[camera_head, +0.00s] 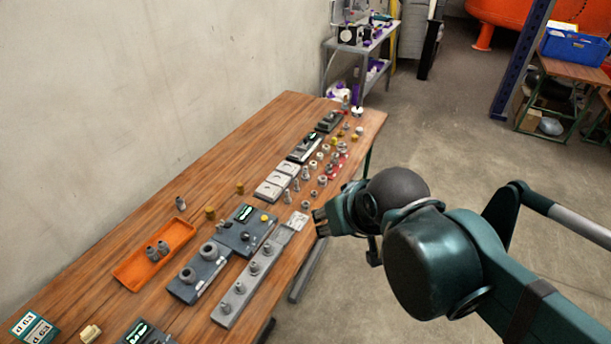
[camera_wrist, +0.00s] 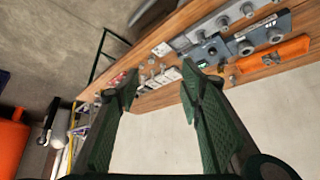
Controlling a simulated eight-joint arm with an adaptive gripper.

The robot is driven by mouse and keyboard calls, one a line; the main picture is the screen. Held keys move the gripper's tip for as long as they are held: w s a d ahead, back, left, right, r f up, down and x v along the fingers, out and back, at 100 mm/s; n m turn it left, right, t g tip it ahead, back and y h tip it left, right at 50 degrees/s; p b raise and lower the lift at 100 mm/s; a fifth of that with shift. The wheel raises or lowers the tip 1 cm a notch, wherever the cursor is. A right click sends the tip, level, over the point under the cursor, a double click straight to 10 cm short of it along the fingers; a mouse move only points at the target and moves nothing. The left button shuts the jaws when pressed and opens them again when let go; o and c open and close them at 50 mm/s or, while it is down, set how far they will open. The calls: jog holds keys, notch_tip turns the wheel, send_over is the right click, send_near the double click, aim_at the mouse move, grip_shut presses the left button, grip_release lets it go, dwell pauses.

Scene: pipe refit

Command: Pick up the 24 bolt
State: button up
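Several small grey bolts (camera_head: 287,197) stand upright in a row at the right side of the wooden table in the head view. Nuts and washers lie around them. Any size marks are too small to read, so I cannot tell which is the 24 bolt. My gripper (camera_head: 319,222) is just off the table's right edge, beside the row, apart from all parts. In the wrist view my gripper (camera_wrist: 160,73) has its two green fingers spread wide with nothing between them. Small parts show on the table beyond the fingertips, too small to identify.
An orange tray (camera_head: 128,271) holds grey parts on the wooden table (camera_head: 110,235). Blue-grey blocks (camera_head: 184,292) and a grey strip with upright pegs (camera_head: 226,310) are near it.

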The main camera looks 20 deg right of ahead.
jog(key=shift+c, duration=0.7)
jog(key=w+d+r+n+g, duration=0.1)
jog(key=w+r+n, duration=0.15)
jog(key=w, duration=0.45)
jog(key=w+d+r+n+g, duration=0.1)
jog(key=w+r+n, duration=0.15)
jog(key=w, duration=0.45)
jog(key=n+g+p, duration=0.3)
jog(key=n+g, duration=0.2)
jog(key=n, duration=0.8)
send_over(306, 167)
notch_tip(306, 167, down, 25)
jog(key=shift+a+f, duration=0.1)
jog(key=shift+w+f, duration=0.2)
jog(key=shift+f, duration=0.2)
jog(key=shift+f, duration=0.1)
